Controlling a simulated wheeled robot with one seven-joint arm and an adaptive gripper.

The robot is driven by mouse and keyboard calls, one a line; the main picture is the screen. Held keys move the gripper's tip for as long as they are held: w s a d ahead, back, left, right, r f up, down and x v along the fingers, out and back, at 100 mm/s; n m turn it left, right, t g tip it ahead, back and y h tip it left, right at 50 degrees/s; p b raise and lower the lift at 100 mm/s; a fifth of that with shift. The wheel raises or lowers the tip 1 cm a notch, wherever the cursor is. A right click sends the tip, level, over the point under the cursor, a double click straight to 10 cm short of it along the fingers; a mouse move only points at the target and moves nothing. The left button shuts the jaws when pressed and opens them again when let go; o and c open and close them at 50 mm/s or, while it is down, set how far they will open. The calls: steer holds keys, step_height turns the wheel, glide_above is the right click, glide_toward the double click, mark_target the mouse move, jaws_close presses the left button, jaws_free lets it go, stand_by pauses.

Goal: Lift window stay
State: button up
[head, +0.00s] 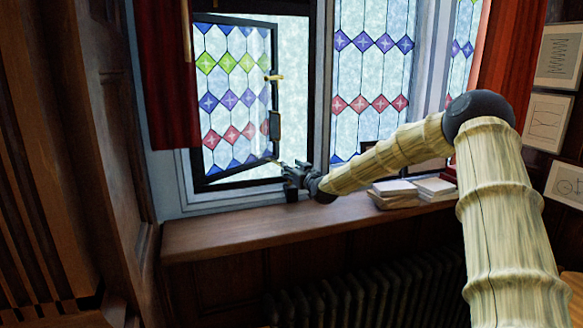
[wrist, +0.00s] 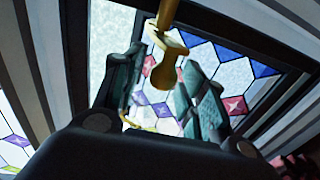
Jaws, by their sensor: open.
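The window stay (wrist: 163,75) is a brass bar with a rounded end. In the wrist view it comes down from the top middle and its end shows between my two fingers, with gaps on either side. My gripper (wrist: 164,98) is open around it, and I see no finger touching it. In the head view my gripper (head: 291,172) is dark and sits at the lower corner of the opened casement (head: 238,183), just above the sill. A small brass bit shows by its fingertips there; most of the stay is hidden or too small to make out.
A brass handle (head: 274,77) sits higher on the casement edge. Stacked books (head: 395,192) lie on the wooden sill (head: 235,232) to the right of my gripper. A red curtain (head: 170,95) hangs at left. The sill's left part is bare. A radiator (head: 365,295) is below.

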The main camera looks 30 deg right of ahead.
steer(key=shift+w, duration=0.25)
jaws_close()
steer(key=shift+w, duration=0.1)
